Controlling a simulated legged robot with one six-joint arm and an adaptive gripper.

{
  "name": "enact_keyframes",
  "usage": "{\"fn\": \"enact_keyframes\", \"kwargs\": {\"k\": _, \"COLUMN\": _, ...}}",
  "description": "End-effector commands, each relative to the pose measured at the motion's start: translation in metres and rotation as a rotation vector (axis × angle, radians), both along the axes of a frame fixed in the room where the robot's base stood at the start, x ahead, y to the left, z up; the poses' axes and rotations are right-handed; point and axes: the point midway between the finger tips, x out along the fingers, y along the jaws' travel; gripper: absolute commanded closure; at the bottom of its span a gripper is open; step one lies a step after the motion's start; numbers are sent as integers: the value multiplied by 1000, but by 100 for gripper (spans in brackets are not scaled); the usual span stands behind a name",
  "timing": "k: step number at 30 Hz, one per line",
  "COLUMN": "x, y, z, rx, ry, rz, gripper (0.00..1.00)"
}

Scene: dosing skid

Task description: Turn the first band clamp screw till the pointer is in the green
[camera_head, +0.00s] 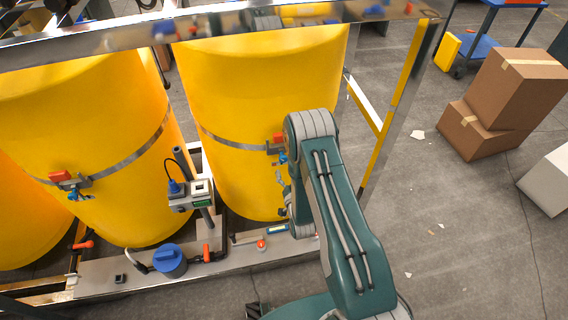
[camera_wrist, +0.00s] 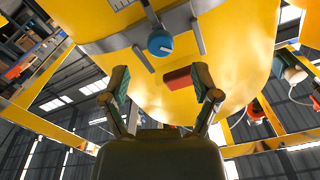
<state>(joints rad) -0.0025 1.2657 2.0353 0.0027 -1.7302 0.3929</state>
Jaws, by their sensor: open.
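The right yellow tank (camera_head: 255,90) has a steel band (camera_head: 232,142) with a red block (camera_head: 279,138) and a small blue part (camera_head: 283,158), partly covered by my arm. In the wrist view a round blue screw knob (camera_wrist: 159,43) with a pale mark sits at the band (camera_wrist: 110,42), the red block (camera_wrist: 180,78) beside it. My gripper (camera_wrist: 161,75) is open and empty, its fingers apart and short of the knob. In the head view it is mostly hidden by my arm. A ticked scale shows partly at the wrist view's top; I cannot make out a green zone.
The left yellow tank (camera_head: 85,125) bears a similar band clamp (camera_head: 66,180). A post with a grey box (camera_head: 190,195) stands between the tanks. A blue-capped fitting (camera_head: 170,260) sits on the skid base. A steel rail (camera_head: 215,22) crosses above. Cardboard boxes (camera_head: 510,95) stand right.

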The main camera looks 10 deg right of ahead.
Motion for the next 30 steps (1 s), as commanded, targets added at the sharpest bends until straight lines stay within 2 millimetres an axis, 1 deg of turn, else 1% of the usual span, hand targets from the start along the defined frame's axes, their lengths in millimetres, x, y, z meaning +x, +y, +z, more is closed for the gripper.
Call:
{"fn": "enact_keyframes", "kwargs": {"k": 1, "x": -12, "y": 0, "z": -1, "rx": 0, "ry": 4, "rz": 0, "gripper": 21}}
{"fn": "enact_keyframes", "kwargs": {"k": 4, "x": -30, "y": 0, "z": -1, "rx": 0, "ry": 3, "rz": 0, "gripper": 21}}
{"fn": "enact_keyframes", "kwargs": {"k": 6, "x": -39, "y": 0, "z": -2, "rx": 0, "ry": 3, "rz": 0, "gripper": 21}}
{"fn": "enact_keyframes", "kwargs": {"k": 10, "x": -50, "y": 0, "z": -1, "rx": 0, "ry": 2, "rz": 0, "gripper": 21}}
{"fn": "enact_keyframes", "kwargs": {"k": 26, "x": -51, "y": 0, "z": -1, "rx": 0, "ry": 0, "rz": 0, "gripper": 21}}
{"fn": "enact_keyframes", "kwargs": {"k": 28, "x": -50, "y": 0, "z": 1, "rx": -1, "ry": 1, "rz": -1, "gripper": 21}}
{"fn": "enact_keyframes", "kwargs": {"k": 30, "x": -44, "y": 0, "z": 8, "rx": -5, "ry": 9, "rz": -1, "gripper": 21}}
